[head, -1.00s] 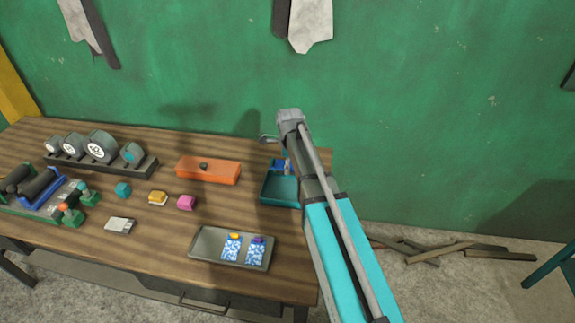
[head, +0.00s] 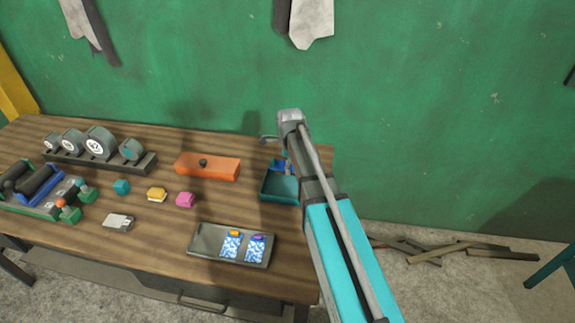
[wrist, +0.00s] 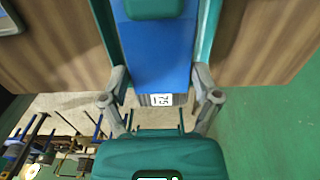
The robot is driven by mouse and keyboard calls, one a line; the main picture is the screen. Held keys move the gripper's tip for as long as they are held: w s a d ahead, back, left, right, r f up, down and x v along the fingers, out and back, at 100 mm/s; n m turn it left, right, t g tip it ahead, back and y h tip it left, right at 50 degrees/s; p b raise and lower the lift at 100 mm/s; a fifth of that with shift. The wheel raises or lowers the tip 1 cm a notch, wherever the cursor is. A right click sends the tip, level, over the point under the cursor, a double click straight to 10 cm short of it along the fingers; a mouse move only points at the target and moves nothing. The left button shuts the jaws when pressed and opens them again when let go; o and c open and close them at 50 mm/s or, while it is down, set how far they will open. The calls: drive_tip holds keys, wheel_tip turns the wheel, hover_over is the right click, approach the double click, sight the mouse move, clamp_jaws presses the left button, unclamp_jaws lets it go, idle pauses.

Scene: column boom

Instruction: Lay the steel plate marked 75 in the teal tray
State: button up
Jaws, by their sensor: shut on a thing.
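The teal tray (head: 280,189) stands at the table's right end in the head view. Its side walls (wrist: 207,35) seem to run up both sides of the wrist view. My gripper (wrist: 161,98) has a finger on each side of a grey steel edge with a white label, which I take as the plate (wrist: 180,99). The label's mark is sideways and too small to read surely. My gripper is shut on this plate. A blue surface (wrist: 155,65) lies beyond it, between the teal walls. In the head view my arm hides most of the gripper and plate.
An orange block (head: 208,168) lies left of the tray. A grey tray with blue-patterned cards (head: 205,241) is in front. Small teal, yellow and pink pieces (head: 185,200), a dial rack (head: 100,165) and a roller device lie farther left. Planks lie on the floor at right.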

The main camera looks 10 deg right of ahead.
sight(290, 189)
drive_tip(key=shift+f+b, duration=4.05)
drive_tip(key=shift+f, duration=0.25)
drive_tip(key=o, duration=1.1)
drive_tip(key=shift+o, duration=0.2)
drive_tip(key=shift+s, duration=0.15)
